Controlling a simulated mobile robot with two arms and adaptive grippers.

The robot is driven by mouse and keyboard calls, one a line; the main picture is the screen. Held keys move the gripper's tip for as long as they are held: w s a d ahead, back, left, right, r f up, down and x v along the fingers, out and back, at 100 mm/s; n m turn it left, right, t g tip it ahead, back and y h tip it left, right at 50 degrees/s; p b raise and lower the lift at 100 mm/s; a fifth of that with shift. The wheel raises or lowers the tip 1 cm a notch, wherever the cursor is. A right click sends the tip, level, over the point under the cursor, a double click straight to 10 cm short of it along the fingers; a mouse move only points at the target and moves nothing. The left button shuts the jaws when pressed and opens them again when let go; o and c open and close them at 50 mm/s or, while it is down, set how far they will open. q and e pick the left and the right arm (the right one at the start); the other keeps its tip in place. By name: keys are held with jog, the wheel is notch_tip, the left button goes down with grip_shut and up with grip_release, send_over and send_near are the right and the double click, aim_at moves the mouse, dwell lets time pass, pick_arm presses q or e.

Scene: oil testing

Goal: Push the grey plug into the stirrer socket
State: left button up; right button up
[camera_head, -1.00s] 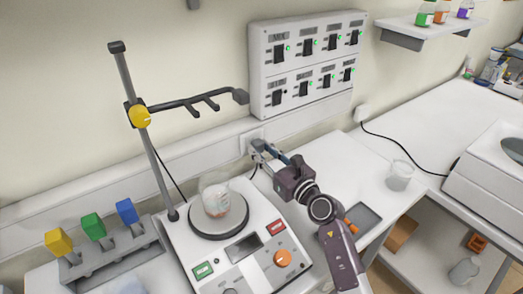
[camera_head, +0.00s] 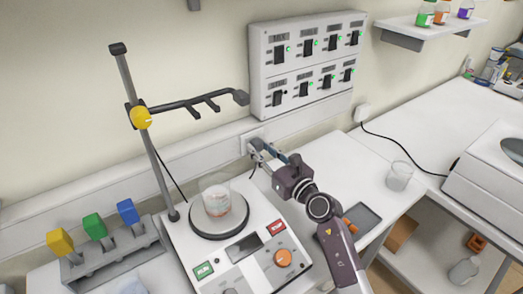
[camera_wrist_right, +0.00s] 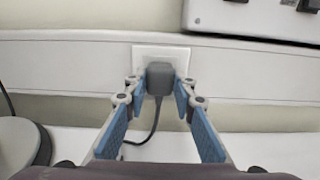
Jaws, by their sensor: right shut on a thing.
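The grey plug (camera_wrist_right: 160,78) shows in the right wrist view between the fingertips of my right gripper (camera_wrist_right: 159,92), in front of the white wall socket (camera_wrist_right: 181,56). The plug covers the middle of the socket plate, and its cable hangs down below it. I cannot tell how deep the plug sits. In the head view my right gripper (camera_head: 258,150) is at the socket (camera_head: 247,136), with the fingers shut on the plug, which is mostly hidden there. The stirrer (camera_head: 240,237) stands on the bench at the left of my right arm. My left gripper is not in view.
A beaker (camera_head: 217,198) stands on the stirrer plate beside a stand with a clamp arm (camera_head: 195,101). A switch panel (camera_head: 307,65) hangs above the socket. A rack with coloured blocks (camera_head: 110,257) is at the left. Another beaker (camera_head: 399,176) stands on the right bench.

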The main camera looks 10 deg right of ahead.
jog(key=shift+w, duration=0.15)
jog(key=o, duration=1.1)
jog(key=shift+a, duration=0.1)
jog(key=shift+o, duration=0.2)
jog(key=v, duration=1.2)
jog(key=shift+f, duration=0.1)
